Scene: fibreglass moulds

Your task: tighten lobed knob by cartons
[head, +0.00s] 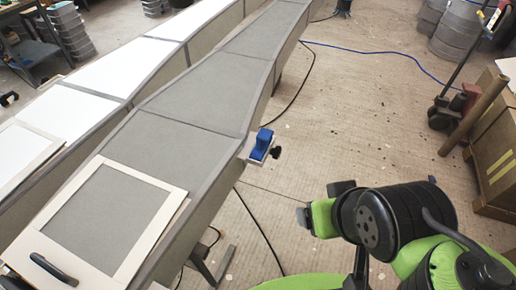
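A black lobed knob (276,153) sticks out to the right of a blue clamp-like fitting (262,144) on the right side of the long grey mould (190,146). The knob is small here and its tightness cannot be read. The brown cartons (493,155) stand on the floor at the far right, well apart from this knob. My green and black arm is at the lower right, with clear space between it and the knob. I cannot make out my gripper's fingertips, nor whether they hold anything.
A pale frame (107,262) with a black handle (53,270) lies on the mould's near end. Cables (262,232) cross the floor beside the mould. A pallet jack (446,112) and a brown tube (472,116) stand by the cartons. The middle floor is open.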

